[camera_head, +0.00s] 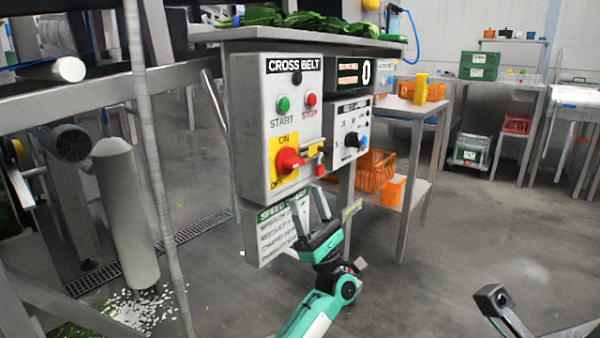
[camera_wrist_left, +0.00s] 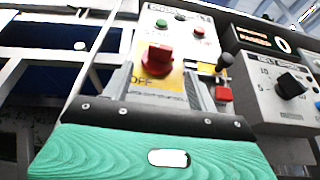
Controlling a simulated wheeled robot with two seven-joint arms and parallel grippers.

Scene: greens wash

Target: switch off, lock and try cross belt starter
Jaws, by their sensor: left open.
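The grey cross belt starter box (camera_head: 247,130) hangs below a table edge, with a green START button (camera_head: 283,104) and a red button (camera_head: 310,99). Its red rotary switch (camera_head: 289,160) sits on a yellow ON/OFF plate (camera_head: 275,150); its exact setting is unclear. The switch also shows in the left wrist view (camera_wrist_left: 158,60), ahead of and between my fingers. Small red items (camera_head: 320,171) hang at the box's right side; one shows as a red block (camera_wrist_left: 222,93). My left gripper (camera_head: 309,202) is open and empty, below and apart from the switch. Something dark at lower right may be my right gripper (camera_head: 497,300).
A belt speed box (camera_head: 350,128) and a display showing 0 (camera_head: 350,73) adjoin the starter. A speed chart (camera_head: 280,232) hangs below. A slanted grey post (camera_head: 150,150) stands left. Orange crates (camera_head: 374,170) sit on a shelf behind. Open floor lies to the right.

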